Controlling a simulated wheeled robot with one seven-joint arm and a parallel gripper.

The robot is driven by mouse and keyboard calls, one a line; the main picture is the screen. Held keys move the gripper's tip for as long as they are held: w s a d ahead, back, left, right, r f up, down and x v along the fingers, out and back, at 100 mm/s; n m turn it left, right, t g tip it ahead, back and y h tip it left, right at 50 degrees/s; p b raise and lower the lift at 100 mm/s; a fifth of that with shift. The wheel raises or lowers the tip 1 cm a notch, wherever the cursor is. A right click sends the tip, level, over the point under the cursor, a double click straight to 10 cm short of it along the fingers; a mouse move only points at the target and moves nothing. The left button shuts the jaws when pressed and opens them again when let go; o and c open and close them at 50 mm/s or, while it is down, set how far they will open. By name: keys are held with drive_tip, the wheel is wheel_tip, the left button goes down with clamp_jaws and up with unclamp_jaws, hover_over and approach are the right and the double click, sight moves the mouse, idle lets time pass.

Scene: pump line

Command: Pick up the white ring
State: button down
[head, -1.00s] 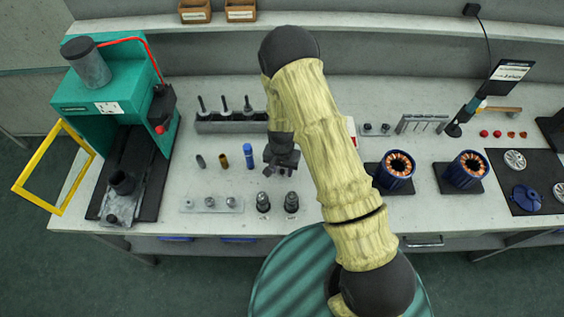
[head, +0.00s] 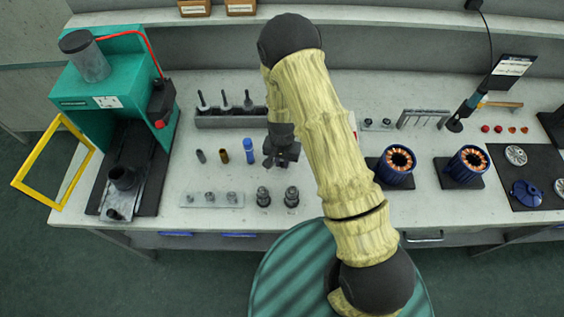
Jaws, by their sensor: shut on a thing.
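My gripper (head: 281,160) hangs from the arm over the middle of the bench (head: 330,215), right of a blue cylinder (head: 249,152). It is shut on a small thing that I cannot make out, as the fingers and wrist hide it. I cannot pick out the white ring anywhere in the head view. Two dark knurled fittings (head: 278,197) stand on the bench just in front of the gripper.
A green press (head: 110,95) with a yellow frame (head: 52,165) stands at left. A grey block with several pins (head: 230,118) is behind the gripper. A pale strip (head: 211,203) bears small parts. Two copper-wound stators (head: 397,166) sit right of my arm.

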wheel_tip(320, 180, up, 9)
drive_tip(key=shift+f+b, duration=0.15)
drive_tip(key=shift+b, duration=0.55)
